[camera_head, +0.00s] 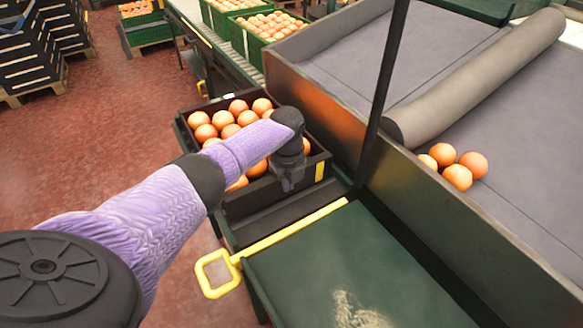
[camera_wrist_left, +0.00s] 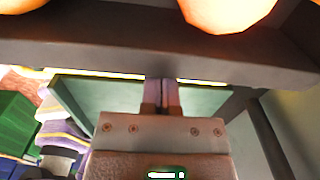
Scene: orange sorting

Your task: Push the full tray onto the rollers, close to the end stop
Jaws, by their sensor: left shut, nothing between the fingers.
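The full tray (camera_head: 262,197) is a dark box of oranges (camera_head: 231,130) beside the sloping bin, with a yellow mark near its right corner. My left arm reaches over it from the left. My left gripper (camera_head: 290,183) is at the tray's near wall, pointing down and partly hidden by its own wrist. In the left wrist view, the shut, empty fingers (camera_wrist_left: 162,97) meet or nearly meet the dark tray wall (camera_wrist_left: 110,55); contact is unclear. The roller conveyor (camera_head: 232,62) runs beyond the tray, carrying green crates. I cannot make out the end stop. My right gripper is out of view.
A dark green table surface (camera_head: 350,275) with a yellow handle (camera_head: 215,275) lies nearest me. The grey bin (camera_head: 470,215) rises on the right, holding several oranges (camera_head: 458,176) and a roll. A dark post (camera_head: 385,95) stands beside the tray. Stacked crates (camera_head: 35,45) stand far left.

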